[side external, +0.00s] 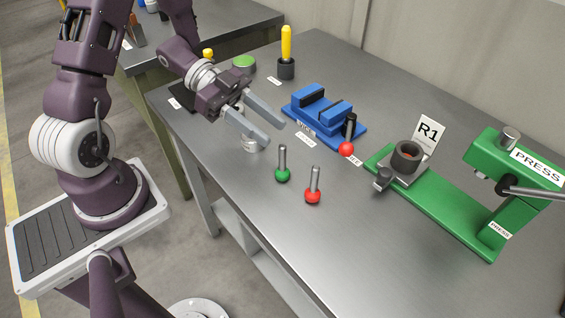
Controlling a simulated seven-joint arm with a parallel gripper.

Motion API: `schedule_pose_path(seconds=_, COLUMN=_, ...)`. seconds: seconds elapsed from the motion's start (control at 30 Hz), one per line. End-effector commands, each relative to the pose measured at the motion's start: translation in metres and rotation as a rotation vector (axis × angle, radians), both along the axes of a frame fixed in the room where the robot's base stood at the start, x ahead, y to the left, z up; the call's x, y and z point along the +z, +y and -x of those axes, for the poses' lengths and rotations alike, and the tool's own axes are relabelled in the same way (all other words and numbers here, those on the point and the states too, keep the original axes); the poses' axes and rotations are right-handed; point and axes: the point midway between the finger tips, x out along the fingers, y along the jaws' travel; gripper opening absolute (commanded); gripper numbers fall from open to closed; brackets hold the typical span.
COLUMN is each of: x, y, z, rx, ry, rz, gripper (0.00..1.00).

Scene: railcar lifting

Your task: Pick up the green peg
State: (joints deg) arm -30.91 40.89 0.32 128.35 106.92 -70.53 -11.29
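The green peg (283,174) stands upright on the grey table, a thin metal pin rising from a green ball at its base. A similar peg with a red ball (313,195) stands just to its right. My gripper (272,131) is open, its two long grey fingers apart with nothing visible between them. The fingertips are above and a little to the left of the green peg in the picture, not touching it. A small grey cylinder (251,145) is partly hidden under the fingers.
A blue vise (325,114) with a red-ended black handle stands behind the pegs. A green press (440,205) with a dark ring (407,155) is at right. A yellow-handled tool (286,45) stands at the back. The front table area right of the pegs is clear.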

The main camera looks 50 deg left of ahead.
Motion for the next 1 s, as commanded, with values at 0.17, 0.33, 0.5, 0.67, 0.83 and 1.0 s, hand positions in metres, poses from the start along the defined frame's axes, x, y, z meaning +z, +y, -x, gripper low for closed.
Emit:
schedule_pose_path(seconds=0.17, x=-0.03, y=-0.001, z=0.0, rx=0.0, ry=0.001, rz=0.0, gripper=0.39)
schedule_pose_path(seconds=0.33, x=-0.041, y=-0.018, z=-0.007, rx=-0.003, ry=-0.002, rz=-0.002, gripper=0.39)
schedule_pose_path(seconds=0.5, x=-0.06, y=-0.04, z=-0.022, rx=-0.004, ry=-0.001, rz=0.0, gripper=0.39)
schedule_pose_path(seconds=0.67, x=-0.066, y=-0.056, z=-0.028, rx=-0.002, ry=-0.003, rz=-0.002, gripper=0.39)
schedule_pose_path(seconds=0.83, x=-0.066, y=-0.056, z=-0.028, rx=0.0, ry=-0.004, rz=-0.002, gripper=0.39)
schedule_pose_path(seconds=1.0, x=-0.066, y=-0.056, z=-0.028, rx=0.0, ry=-0.004, rz=-0.002, gripper=0.09)
